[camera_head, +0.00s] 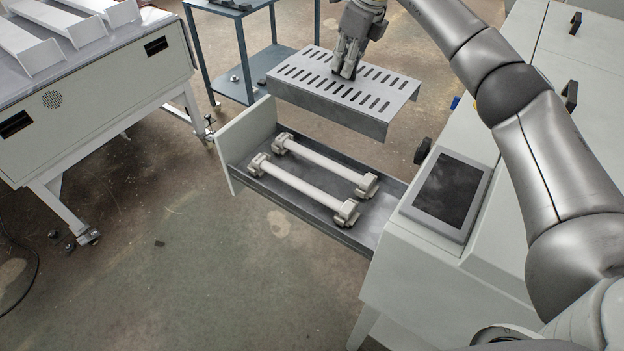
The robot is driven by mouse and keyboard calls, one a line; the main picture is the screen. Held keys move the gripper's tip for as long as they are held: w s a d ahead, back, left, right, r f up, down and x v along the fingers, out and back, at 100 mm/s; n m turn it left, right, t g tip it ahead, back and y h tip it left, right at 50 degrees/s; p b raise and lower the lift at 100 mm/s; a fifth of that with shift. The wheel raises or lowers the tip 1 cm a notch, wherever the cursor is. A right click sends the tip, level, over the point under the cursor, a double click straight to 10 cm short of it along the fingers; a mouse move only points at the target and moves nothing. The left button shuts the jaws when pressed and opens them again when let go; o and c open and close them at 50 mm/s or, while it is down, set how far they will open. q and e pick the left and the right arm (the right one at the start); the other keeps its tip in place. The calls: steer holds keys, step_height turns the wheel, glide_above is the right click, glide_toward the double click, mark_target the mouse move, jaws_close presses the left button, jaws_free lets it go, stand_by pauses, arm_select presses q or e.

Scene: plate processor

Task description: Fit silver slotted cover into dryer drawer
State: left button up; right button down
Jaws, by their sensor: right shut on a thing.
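The silver slotted cover (300,84) hangs level in the air above the far side of the open dryer drawer. Two rows of dark slots run along its top, and its long front edge is bent down. My right gripper (346,74) is shut on the cover near the middle of its top, fingers pointing down. The dryer drawer (290,197) is pulled out to the left from the machine, with a pale front panel (243,140). Two white rollers (318,160) with grey end blocks lie in it, uncovered. The cover does not touch the drawer. My left gripper is not in view.
The light grey machine (420,270) with a dark screen (447,190) stands at the right. A grey bench (90,110) with white channel pieces stands at the left. A blue-framed cart (235,60) is behind the drawer. The floor in front of the drawer is clear.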

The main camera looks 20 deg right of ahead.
mark_target(341, 79)
steer(key=shift+s+a+f, duration=0.1)
steer(key=shift+s+f, duration=0.2)
steer(key=shift+f, duration=0.35)
steer(key=shift+f+b, duration=0.3)
steer(key=shift+b, duration=0.05)
steer(key=shift+a+f, duration=0.1)
steer(key=shift+f, duration=0.25)
steer(key=shift+a+f, duration=0.15)
steer(key=shift+f, duration=0.1)
steer(key=s+a+f+p, duration=0.8)
steer(key=s+a+f, duration=0.1)
steer(key=f, duration=0.3)
steer(key=shift+a+f, duration=0.25)
steer(key=shift+a, duration=0.1)
